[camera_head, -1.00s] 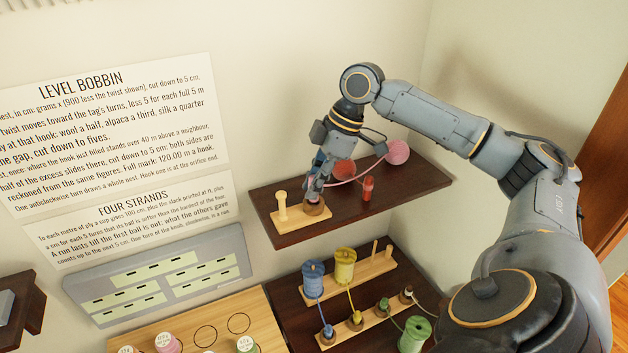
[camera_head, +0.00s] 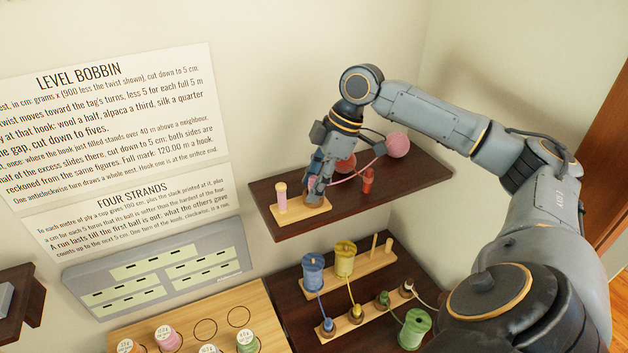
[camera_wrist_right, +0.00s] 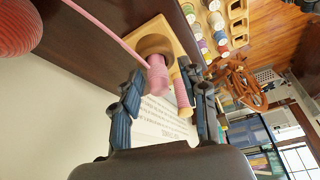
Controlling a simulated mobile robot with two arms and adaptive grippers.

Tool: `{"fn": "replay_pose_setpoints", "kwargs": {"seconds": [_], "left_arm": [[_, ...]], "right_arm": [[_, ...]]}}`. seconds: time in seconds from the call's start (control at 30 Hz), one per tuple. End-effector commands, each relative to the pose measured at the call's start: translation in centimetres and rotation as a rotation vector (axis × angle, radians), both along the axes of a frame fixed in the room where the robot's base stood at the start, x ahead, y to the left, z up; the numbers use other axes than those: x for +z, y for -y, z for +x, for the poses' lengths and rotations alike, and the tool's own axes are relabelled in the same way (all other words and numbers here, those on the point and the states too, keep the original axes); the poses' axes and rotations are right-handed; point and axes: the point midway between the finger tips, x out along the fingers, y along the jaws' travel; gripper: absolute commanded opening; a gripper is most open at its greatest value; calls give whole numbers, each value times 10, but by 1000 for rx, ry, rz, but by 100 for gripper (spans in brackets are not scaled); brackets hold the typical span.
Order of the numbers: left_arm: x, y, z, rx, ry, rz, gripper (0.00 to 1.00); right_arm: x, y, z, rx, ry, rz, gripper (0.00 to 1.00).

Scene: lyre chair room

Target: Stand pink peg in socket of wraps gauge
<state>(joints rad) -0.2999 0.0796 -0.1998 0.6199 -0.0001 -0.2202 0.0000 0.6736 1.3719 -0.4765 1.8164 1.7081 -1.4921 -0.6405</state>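The wraps gauge (camera_head: 290,214) is a pale wooden block on the dark upper shelf. Its upright post (camera_head: 281,196) has pink wraps around it. In the right wrist view the pink peg (camera_wrist_right: 157,78), wound with pink yarn, stands at the brown round socket (camera_wrist_right: 155,45) of the gauge and looks seated in it. The wrapped post (camera_wrist_right: 181,95) is beside it. My right gripper (camera_wrist_right: 165,108) is open, its dark fingers on either side of the peg with gaps. In the head view its fingers (camera_head: 316,190) hide peg and socket. My left gripper is out of view.
A pink ball (camera_head: 397,145) feeds yarn to the peg. A red ball (camera_head: 346,164) and a red peg (camera_head: 368,182) are close to my right gripper.

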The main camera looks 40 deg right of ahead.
Motion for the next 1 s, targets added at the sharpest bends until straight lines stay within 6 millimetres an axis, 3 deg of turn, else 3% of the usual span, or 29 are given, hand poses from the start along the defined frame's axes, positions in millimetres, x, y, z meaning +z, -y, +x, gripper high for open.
{"fn": "replay_pose_setpoints", "kwargs": {"seconds": [0.37, 0.8, 1.0], "left_arm": [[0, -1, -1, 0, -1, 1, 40], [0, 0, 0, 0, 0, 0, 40], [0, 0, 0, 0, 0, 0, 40]], "right_arm": [[9, 4, -2, -1, 0, -1, 44], [90, 31, -19, -1, 6, 1, 44], [108, 38, -24, -1, 3, 1, 44]]}}
